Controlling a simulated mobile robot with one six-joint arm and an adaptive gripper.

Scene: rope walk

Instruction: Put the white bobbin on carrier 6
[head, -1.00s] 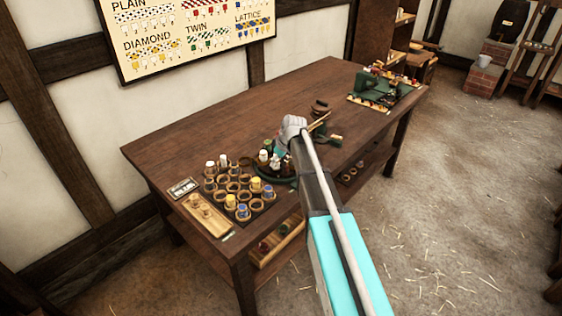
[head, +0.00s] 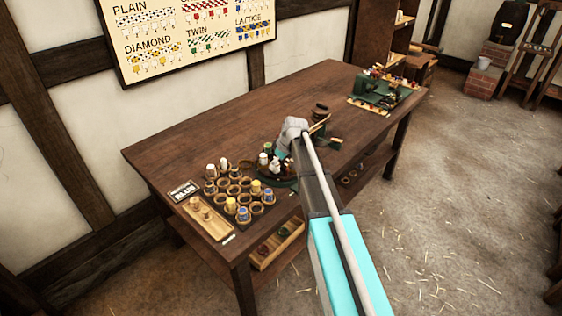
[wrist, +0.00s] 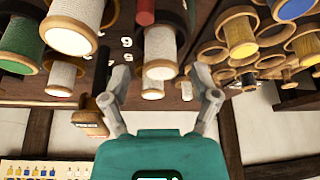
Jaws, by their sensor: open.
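My gripper (wrist: 160,77) is open, its two fingers apart at the lower middle of the wrist view. A white bobbin (wrist: 160,48) with wooden ends shows between and beyond the fingertips; I cannot tell whether they touch it. More white bobbins (wrist: 72,28) and a green bobbin (wrist: 22,42) show at the left. In the head view, a round dark green stand (head: 272,178) carries several bobbins, including white ones (head: 275,165), beside my wrist. My wrist hides part of it and the fingers are not visible there. I cannot tell which carrier is number 6.
A board of ring holders (head: 234,186) with white, yellow and blue bobbins stands at the table's near left. A wooden tray (head: 206,218) lies beside it. A green device (head: 380,90) stands at the far right end. The table's back left (head: 200,135) is clear.

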